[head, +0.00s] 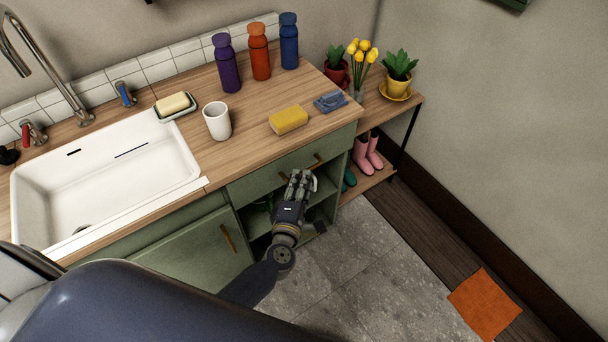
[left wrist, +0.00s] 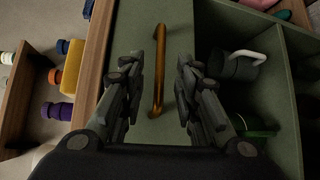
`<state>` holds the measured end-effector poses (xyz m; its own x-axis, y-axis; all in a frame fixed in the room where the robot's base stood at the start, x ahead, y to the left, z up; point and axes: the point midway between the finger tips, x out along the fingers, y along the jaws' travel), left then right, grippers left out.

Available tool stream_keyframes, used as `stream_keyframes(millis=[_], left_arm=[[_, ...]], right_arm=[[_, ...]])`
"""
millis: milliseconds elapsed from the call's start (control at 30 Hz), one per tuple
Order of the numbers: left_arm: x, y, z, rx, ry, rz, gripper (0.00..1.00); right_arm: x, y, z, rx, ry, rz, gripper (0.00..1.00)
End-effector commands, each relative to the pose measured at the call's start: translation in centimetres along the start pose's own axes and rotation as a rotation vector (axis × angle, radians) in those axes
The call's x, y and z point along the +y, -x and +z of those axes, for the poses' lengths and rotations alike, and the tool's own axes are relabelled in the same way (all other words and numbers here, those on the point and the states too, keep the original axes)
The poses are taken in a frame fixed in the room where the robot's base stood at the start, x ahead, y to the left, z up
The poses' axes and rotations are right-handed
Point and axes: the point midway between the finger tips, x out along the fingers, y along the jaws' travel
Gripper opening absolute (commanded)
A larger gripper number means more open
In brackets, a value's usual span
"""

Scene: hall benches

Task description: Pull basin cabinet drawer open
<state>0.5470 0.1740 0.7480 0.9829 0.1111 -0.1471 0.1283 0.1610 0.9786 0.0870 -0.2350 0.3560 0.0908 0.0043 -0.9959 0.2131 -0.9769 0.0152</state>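The basin cabinet's green drawer front (head: 258,181) sits under the wooden counter and looks flush with the cabinet. Its brass bar handle (head: 316,160) is partly covered by my left gripper (head: 299,180). In the left wrist view, the handle (left wrist: 159,75) stands between the two spread fingers of my left gripper (left wrist: 160,64), with a visible gap on each side. The gripper is open. Whether the fingertips reach past the bar is hard to tell. My right gripper is not in view.
An open shelf below the drawer holds a grey mug (left wrist: 238,66). A cabinet door (head: 196,256) is left of it. On the counter are a white cup (head: 217,121), a yellow sponge (head: 288,120) and several bottles. The tiled floor (head: 365,270) in front looks clear.

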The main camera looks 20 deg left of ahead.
Motion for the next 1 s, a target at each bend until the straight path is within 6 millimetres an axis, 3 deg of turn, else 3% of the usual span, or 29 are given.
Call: stream_keyframes(millis=[233,600,633,767,1000], left_arm=[[0.0,-2.9,0.0,-0.001,0.0,0.0,0.3],[0.0,-3.5,0.0,-0.001,0.0,-0.001,0.3],[0.0,-3.5,0.0,-0.001,0.0,-0.001,0.28],[0.0,-3.4,0.0,0.0,0.0,-0.001,0.0],[-0.1,-3.4,0.0,0.0,0.0,-0.001,0.0]], right_arm=[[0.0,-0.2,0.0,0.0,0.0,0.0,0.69],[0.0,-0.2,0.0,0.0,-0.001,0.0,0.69],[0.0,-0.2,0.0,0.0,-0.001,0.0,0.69],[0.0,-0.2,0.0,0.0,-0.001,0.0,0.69],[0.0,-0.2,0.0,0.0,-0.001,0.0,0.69]])
